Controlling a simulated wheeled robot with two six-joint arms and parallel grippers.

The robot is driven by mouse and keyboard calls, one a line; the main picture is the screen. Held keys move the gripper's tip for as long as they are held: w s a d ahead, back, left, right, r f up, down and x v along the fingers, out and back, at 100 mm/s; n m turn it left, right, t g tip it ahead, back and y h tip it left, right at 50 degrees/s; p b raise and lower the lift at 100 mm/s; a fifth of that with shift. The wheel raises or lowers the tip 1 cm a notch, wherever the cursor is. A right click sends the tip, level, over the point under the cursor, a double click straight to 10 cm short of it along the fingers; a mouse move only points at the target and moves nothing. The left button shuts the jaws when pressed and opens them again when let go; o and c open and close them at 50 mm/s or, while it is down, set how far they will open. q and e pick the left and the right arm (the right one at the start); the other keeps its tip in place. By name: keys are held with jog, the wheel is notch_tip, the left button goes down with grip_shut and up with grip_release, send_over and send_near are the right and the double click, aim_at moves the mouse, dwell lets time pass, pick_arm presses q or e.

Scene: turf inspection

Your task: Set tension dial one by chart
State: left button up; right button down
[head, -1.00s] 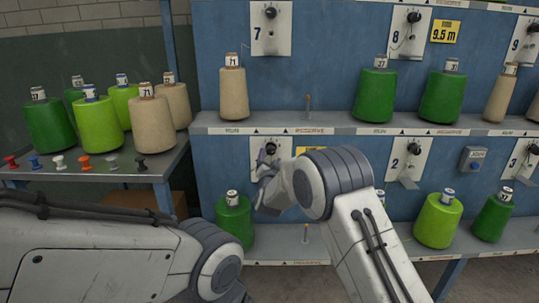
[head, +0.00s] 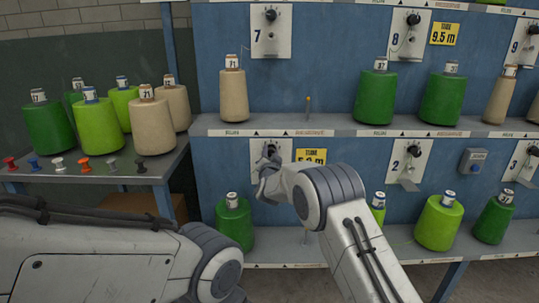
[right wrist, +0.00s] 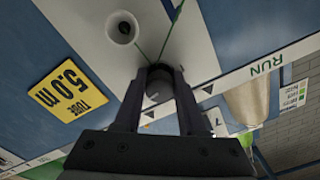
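Tension dial one (head: 268,150) is a dark knob on a white plate (head: 257,152) below the middle shelf, partly hidden by my right gripper. My right gripper (head: 266,166) reaches it from below. In the right wrist view, the two fingers (right wrist: 160,78) appear closed around the dark knob (right wrist: 158,73); its pointer and scale cannot be read. No chart is recognisable.
Dial 7 (head: 270,18), dial 8 (head: 413,22) with a 9.5 m tag (head: 443,32), and dial 2 (head: 414,152) are on the blue rack. A green cone (head: 234,222) stands below dial one. A side table (head: 110,172) holds cones and coloured pins.

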jog(key=shift+a, duration=0.1)
jog(key=shift+r+n+p, duration=0.1)
jog(key=shift+n+p, duration=1.05)
jog(key=shift+n, duration=0.35)
jog(key=shift+d+n+p, duration=0.2)
jog(key=shift+n+p, duration=1)
jog(key=shift+n, duration=1.2)
jog(key=shift+c, duration=2.4)
grip_release()
jog(key=s+p, duration=0.1)
jog(key=s, duration=0.9)
jog(key=shift+s, duration=0.3)
